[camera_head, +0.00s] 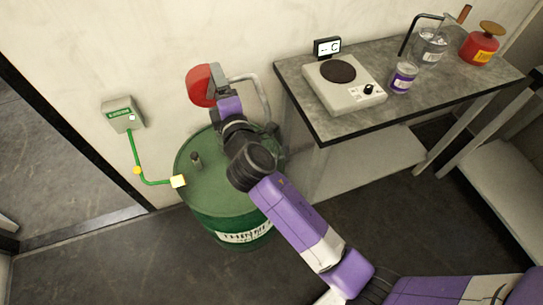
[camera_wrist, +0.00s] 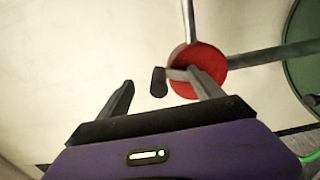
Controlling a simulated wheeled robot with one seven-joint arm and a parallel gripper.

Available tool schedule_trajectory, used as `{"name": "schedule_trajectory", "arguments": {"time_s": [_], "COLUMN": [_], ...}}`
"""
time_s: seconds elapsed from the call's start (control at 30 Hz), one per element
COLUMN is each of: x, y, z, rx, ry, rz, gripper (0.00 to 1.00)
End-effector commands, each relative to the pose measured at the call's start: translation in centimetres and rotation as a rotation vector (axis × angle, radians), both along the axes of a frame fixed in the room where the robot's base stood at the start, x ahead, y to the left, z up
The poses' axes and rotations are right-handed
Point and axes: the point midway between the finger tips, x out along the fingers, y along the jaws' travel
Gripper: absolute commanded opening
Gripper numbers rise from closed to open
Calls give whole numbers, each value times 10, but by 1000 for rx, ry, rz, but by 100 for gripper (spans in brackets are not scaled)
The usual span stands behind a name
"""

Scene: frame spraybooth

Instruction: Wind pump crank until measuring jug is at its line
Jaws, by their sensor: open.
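The red round pump (camera_head: 202,85) sits above the green drum (camera_head: 225,198), with a grey pipe bending down beside it. In the wrist view, the red pump body (camera_wrist: 205,62) carries a short grey crank arm (camera_wrist: 176,74) ending in a dark crank handle (camera_wrist: 158,82). My gripper (camera_wrist: 160,76) is open. The handle appears between its fingertips; I cannot tell whether they touch it or how deep it lies. In the head view, my gripper's fingers are largely hidden at the pump. The clear measuring jug (camera_head: 430,48) stands on the bench; its line and level are too small to read.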

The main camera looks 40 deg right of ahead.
Motion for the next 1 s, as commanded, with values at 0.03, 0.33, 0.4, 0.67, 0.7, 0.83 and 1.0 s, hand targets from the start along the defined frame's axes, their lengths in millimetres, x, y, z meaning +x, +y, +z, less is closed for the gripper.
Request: {"name": "schedule_trajectory", "arguments": {"time_s": [0.03, 0.33, 0.4, 0.67, 0.7, 0.83, 1.0], "x": [-5, -31, -37, -58, -61, -65, -65], "y": [2, 10, 12, 19, 20, 21, 21], "z": [0, 0, 0, 0, 0, 1, 1], "rx": [0, 1, 0, 0, 0, 1, 1], "ry": [0, -1, 0, 0, 0, -1, -1], "rz": [1, 1, 1, 1, 1, 1, 1], "gripper": [76, 76, 76, 76, 76, 76, 76]}}
